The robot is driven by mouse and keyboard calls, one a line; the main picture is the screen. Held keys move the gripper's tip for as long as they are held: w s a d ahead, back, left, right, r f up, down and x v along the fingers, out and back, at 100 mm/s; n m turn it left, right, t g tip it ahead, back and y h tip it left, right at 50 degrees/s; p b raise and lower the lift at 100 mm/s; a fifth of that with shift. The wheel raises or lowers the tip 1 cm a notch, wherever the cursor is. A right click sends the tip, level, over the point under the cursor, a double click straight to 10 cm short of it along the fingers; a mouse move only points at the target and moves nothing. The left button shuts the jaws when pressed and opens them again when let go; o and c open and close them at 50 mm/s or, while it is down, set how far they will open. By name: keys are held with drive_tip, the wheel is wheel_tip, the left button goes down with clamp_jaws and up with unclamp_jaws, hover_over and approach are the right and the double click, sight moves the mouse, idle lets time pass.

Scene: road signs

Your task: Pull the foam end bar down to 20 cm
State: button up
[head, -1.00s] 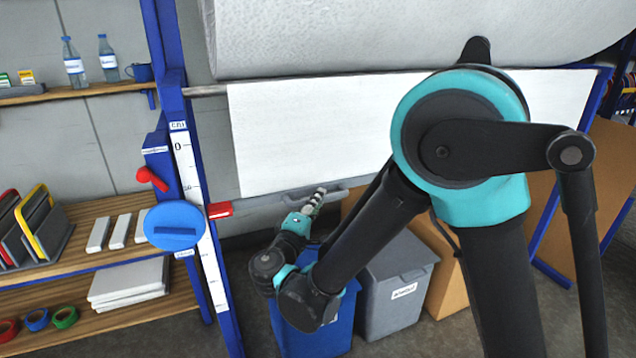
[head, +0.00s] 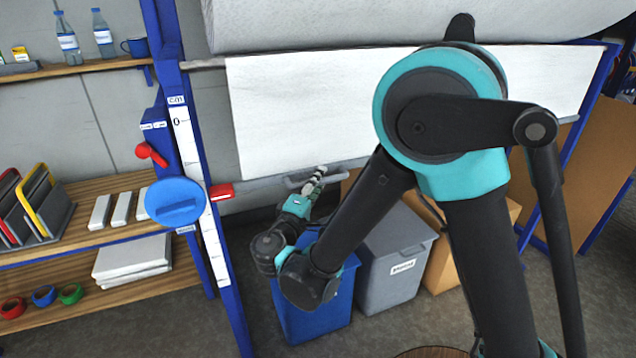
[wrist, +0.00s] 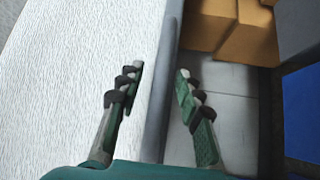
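The white foam sheet (head: 300,110) hangs from a large roll. Its grey end bar (head: 262,184) runs along the bottom edge, with a grey loop handle (head: 296,183). A red pointer (head: 221,191) at the bar's left end is beside the white scale (head: 190,150), below the 0; the exact mark is unreadable. My gripper (head: 318,180) is at the handle.
A blue disc (head: 175,202) and a red lever (head: 150,154) are on the left post. A blue bin (head: 312,305), a grey bin (head: 395,270) and cardboard boxes (head: 450,255) stand below the bar. Shelves (head: 100,265) are at left.

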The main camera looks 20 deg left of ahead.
drive_tip(key=s+f, duration=0.1)
drive_tip(key=s, duration=1.1)
drive_tip(key=shift+a+f, duration=0.15)
drive_tip(key=shift+f, duration=0.15)
drive_tip(key=shift+w, duration=0.15)
drive_tip(key=w+d+f+m+g+h, duration=0.2)
drive_tip(key=w+d+f+g+h, duration=0.15)
drive_tip(key=w+d, duration=0.85)
drive_tip(key=w+d+f+m+g+h, duration=0.1)
drive_tip(key=w+d+f+m+g, duration=0.15)
drive_tip(key=d, duration=0.45)
drive_tip(key=w+d+f+m+g+h, duration=0.1)
drive_tip(key=w+d+g, duration=0.15)
drive_tip(key=d, duration=0.55)
drive_tip(key=s+d+f+m+g+y, duration=0.3)
drive_tip(key=s+d+f+m, duration=0.1)
drive_tip(key=d, duration=0.6)
drive_tip(key=s+d+f+m+g+y, duration=0.3)
drive_tip(key=s+d+m, duration=0.3)
drive_tip(key=s+d, duration=0.2)
drive_tip(key=shift+d+f+m+g, duration=0.4)
drive_tip(key=shift+d+f, duration=0.25)
drive_tip(key=shift+d, duration=0.2)
